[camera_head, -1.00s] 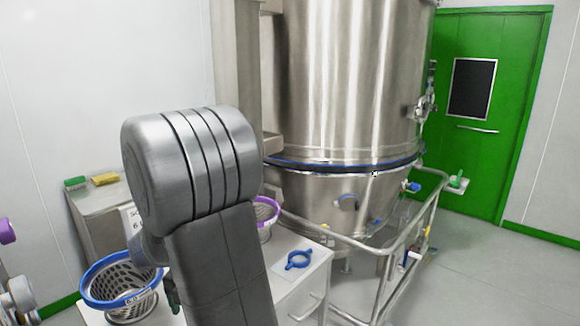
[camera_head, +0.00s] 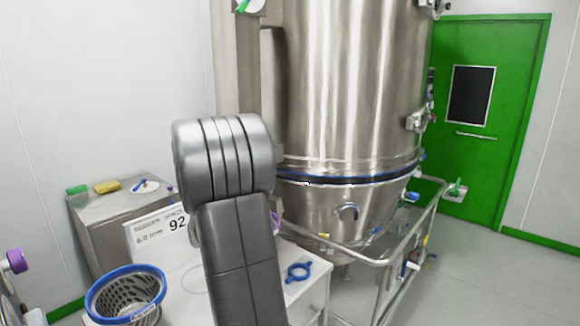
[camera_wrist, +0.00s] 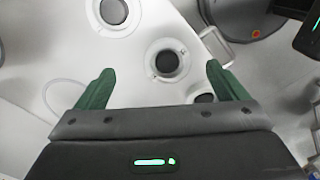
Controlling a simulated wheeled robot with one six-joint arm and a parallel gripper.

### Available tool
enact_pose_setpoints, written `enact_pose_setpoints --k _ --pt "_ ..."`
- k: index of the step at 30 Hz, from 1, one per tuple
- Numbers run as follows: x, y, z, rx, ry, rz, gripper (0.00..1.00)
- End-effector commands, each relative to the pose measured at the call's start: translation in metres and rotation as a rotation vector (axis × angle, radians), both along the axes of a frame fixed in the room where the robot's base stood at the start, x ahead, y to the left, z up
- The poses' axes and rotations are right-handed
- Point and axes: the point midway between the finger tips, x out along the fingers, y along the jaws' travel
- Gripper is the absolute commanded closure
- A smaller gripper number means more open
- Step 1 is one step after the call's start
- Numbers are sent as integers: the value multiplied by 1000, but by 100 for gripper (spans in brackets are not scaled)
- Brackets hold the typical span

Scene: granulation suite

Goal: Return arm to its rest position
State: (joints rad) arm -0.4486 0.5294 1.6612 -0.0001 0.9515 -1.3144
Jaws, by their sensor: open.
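My gripper (camera_wrist: 153,88) shows in the wrist view with its two green fingers spread wide apart and nothing between them. Beyond the fingers is a pale surface with round dark-centred fittings (camera_wrist: 167,62), apart from the fingertips. In the head view my grey arm rises in front of the white bench, its rounded joint before the steel vessel. The gripper itself cannot be made out in the head view.
A large steel vessel (camera_head: 350,90) with a blue seal stands behind, with a metal rail (camera_head: 395,255) around it. A blue-rimmed basket (camera_head: 125,295), a sign (camera_head: 158,232) and a blue clamp (camera_head: 298,271) are on the bench. A green door (camera_head: 510,110) is back right.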

Motion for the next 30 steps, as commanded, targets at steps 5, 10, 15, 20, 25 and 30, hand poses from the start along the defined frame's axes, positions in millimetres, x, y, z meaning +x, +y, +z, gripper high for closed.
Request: enact_pose_setpoints --k 5,10,15,20,25,30 --pt "13 -21 8 0 0 -198 8" --pt "24 -40 12 0 0 -385 8" --pt "33 -60 16 0 0 -575 8" --pt "42 -80 20 0 0 -752 8" --pt "50 -101 24 0 0 -940 8" --pt "57 -124 28 -1 0 -1129 8"
